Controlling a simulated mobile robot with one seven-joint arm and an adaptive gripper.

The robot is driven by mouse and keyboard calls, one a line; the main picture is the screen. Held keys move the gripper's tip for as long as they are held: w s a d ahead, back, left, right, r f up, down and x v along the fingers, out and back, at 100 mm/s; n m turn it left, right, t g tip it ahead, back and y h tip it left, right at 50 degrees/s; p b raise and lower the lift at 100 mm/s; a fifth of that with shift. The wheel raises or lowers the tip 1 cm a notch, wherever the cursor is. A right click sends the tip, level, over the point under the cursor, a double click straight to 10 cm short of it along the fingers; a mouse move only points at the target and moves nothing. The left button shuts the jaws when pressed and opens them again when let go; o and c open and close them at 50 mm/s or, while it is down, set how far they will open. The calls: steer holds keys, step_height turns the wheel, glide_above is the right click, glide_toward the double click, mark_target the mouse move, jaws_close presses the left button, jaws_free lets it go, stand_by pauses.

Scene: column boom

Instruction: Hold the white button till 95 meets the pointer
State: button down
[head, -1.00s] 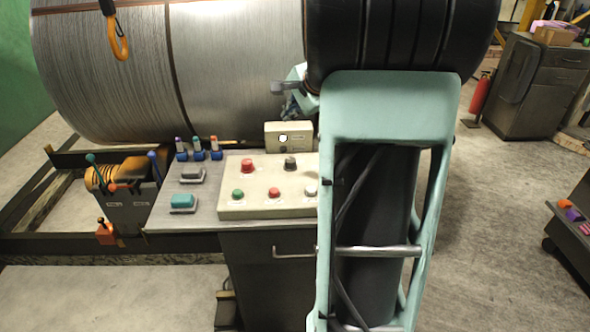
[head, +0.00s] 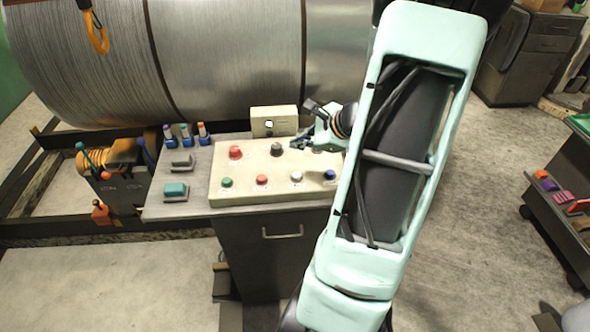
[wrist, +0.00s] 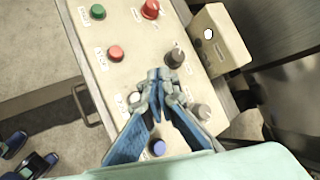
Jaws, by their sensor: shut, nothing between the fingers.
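The white button (head: 296,176) is in the front row of the cream control panel (head: 216,170), between a red and a blue button. In the wrist view the white button (wrist: 134,98) lies beside my fingers, partly hidden by them. My gripper (head: 294,143) is shut and empty over the panel's rear right part. In the wrist view its fingertips (wrist: 160,76) point near the black knob, apart from the white button. A cream box (head: 286,113) behind the panel has a small white window (head: 269,124); no number or pointer is readable.
A green button (head: 227,182), a red button (head: 261,180) and a blue button (head: 330,175) share the front row. A large red knob (head: 235,152) and a black knob (head: 276,149) stand behind. A big metal drum (head: 230,60) lies behind the console.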

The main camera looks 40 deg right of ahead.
steer(key=shift+f, duration=0.1)
stand_by(0.3)
steer(key=b, duration=0.6)
glide_above(298, 176)
step_height(298, 176, down, 7)
steer(key=shift+w+r, duration=0.1)
steer(key=shift+f+b, duration=0.8)
steer(key=shift+f, duration=0.1)
stand_by(0.4)
steer(key=shift+f+b, duration=0.45)
steer(key=shift+b, duration=0.2)
steer(key=shift+f+b, duration=0.5)
steer(key=shift+b, duration=0.05)
stand_by(4.0)
